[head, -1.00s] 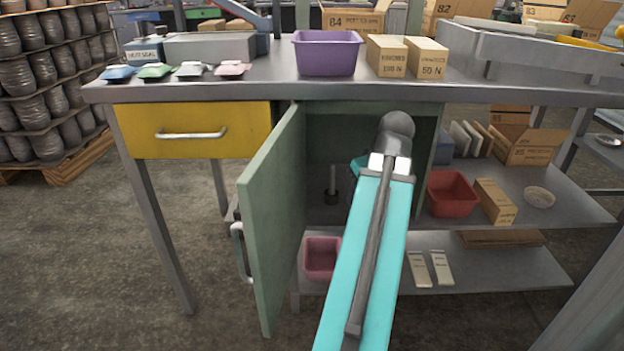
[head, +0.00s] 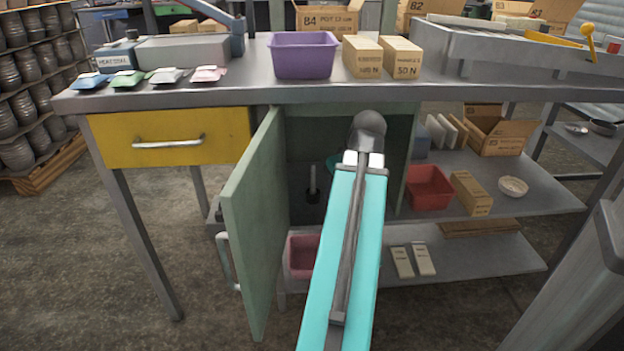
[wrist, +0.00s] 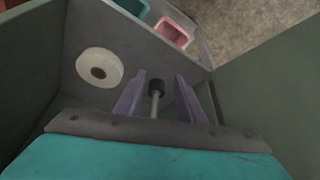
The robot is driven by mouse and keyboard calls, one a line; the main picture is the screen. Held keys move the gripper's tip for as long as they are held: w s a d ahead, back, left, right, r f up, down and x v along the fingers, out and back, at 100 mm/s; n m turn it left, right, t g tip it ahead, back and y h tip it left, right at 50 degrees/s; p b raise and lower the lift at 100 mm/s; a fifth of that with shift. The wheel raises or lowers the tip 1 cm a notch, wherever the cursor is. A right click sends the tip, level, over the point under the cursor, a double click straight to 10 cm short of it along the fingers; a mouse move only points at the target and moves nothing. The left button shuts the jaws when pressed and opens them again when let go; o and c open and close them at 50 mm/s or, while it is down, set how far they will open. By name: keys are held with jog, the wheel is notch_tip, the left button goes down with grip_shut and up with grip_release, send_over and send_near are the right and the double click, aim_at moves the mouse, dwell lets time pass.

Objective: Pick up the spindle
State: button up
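The spindle (head: 313,184) is a thin grey upright rod on a dark base, inside the open green cabinet under the bench. In the wrist view the spindle (wrist: 155,98) shows between the two purple fingers of my gripper (wrist: 158,92), its dark base at the far end. My gripper is open, with gaps between the rod and both fingers. I cannot tell how deep the rod reaches between them. In the head view my teal arm reaches into the cabinet and the fingers are hidden.
The green cabinet door (head: 255,225) stands open left of my arm. A white ring (wrist: 99,67) lies left of the spindle. A pink bin (head: 303,256) is on the lower shelf; a red bin (head: 430,188) is right. The bench top (head: 205,92) is above.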

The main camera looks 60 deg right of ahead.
aim_at(314, 176)
jog(key=shift+w+d+r+p, duration=0.2)
jog(key=shift+w+d+p, duration=0.35)
jog(key=shift+p, duration=3.15)
jog(key=w+p, duration=0.1)
jog(key=p, duration=0.6)
jog(key=shift+a+p, duration=0.15)
jog(key=shift+p, duration=0.15)
jog(key=shift+w+d+f+b, duration=0.1)
jog(key=shift+w+d+b, duration=0.15)
jog(key=shift+w+d, duration=0.7)
jog(key=shift+w+d+f+b, duration=0.1)
jog(key=shift+w+d+b, duration=0.2)
jog(key=shift+w, duration=1.1)
jog(key=shift+w+d+b, duration=0.25)
jog(key=shift+w+d, duration=0.4)
jog(key=shift+w, duration=0.55)
jog(key=shift+w, duration=0.1)
jog(key=shift+w+d, duration=0.2)
jog(key=shift+w+d+f, duration=0.1)
jog(key=shift+w+d, duration=0.05)
jog(key=shift+w, duration=0.1)
jog(key=shift+b+x, duration=0.8)
jog(key=shift+x, duration=1.55)
jog(key=shift+s, duration=0.1)
